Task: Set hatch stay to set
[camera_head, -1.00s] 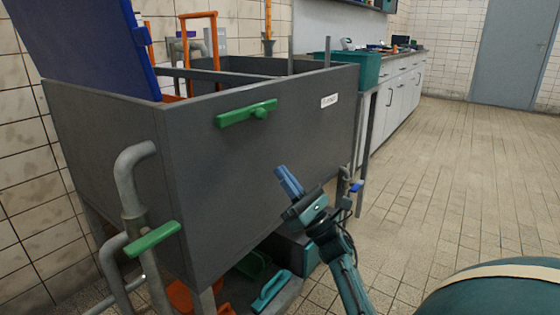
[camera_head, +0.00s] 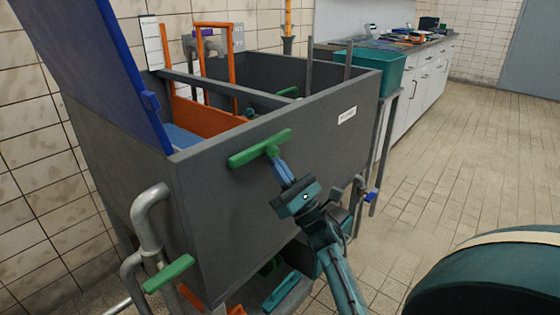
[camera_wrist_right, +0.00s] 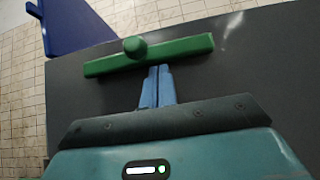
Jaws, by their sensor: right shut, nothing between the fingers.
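A green bar handle (camera_head: 258,148) with a round knob is mounted on the front wall of a grey tank (camera_head: 225,220). I cannot tell for certain whether it is the hatch stay. In the right wrist view the green bar (camera_wrist_right: 185,47) lies nearly level, slightly raised at its right end. My right gripper (camera_head: 279,165) is shut and empty, its blue fingertips at the bar's lower edge, just right of the knob; whether they touch is unclear. A blue hatch panel (camera_head: 100,65) stands raised and tilted at the tank's left. My left gripper is not in view.
A second green handle (camera_head: 168,273) sits by grey pipes (camera_head: 150,215) at lower left. Orange frames (camera_head: 215,70) rise inside the tank. A teal bin (camera_head: 365,72) and a white counter (camera_head: 428,75) stand behind at right. The tiled floor (camera_head: 470,170) at right is open.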

